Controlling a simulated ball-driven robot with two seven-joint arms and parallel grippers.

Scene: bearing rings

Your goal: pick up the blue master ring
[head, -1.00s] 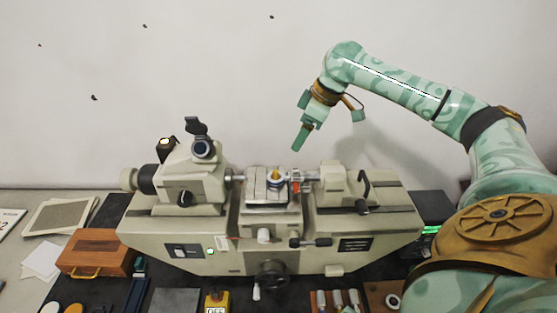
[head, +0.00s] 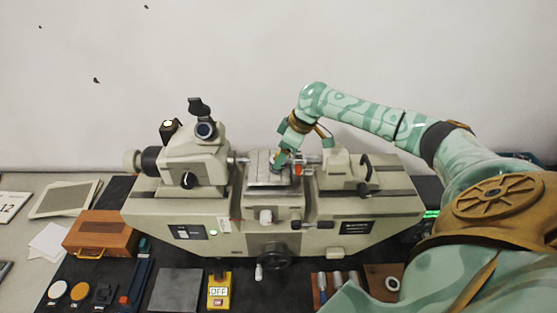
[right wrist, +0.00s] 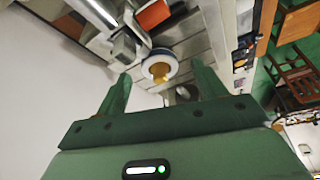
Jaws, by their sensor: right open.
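The blue master ring (right wrist: 160,57) shows in the right wrist view as a small round ring with a blue edge, a pale face and an orange-yellow piece at its middle. It sits on the grey slotted stage (head: 258,176) of the measuring machine. In the head view my gripper mostly hides it. My right gripper (head: 279,162) points down over the stage. In the right wrist view its two fingers (right wrist: 161,72) are open, with the ring seen between and beyond their tips. I cannot tell whether they touch it. My left gripper is not in view.
The machine's eyepiece head (head: 203,135) rises left of the stage and its tailstock (head: 342,175) stands right, close to my gripper.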

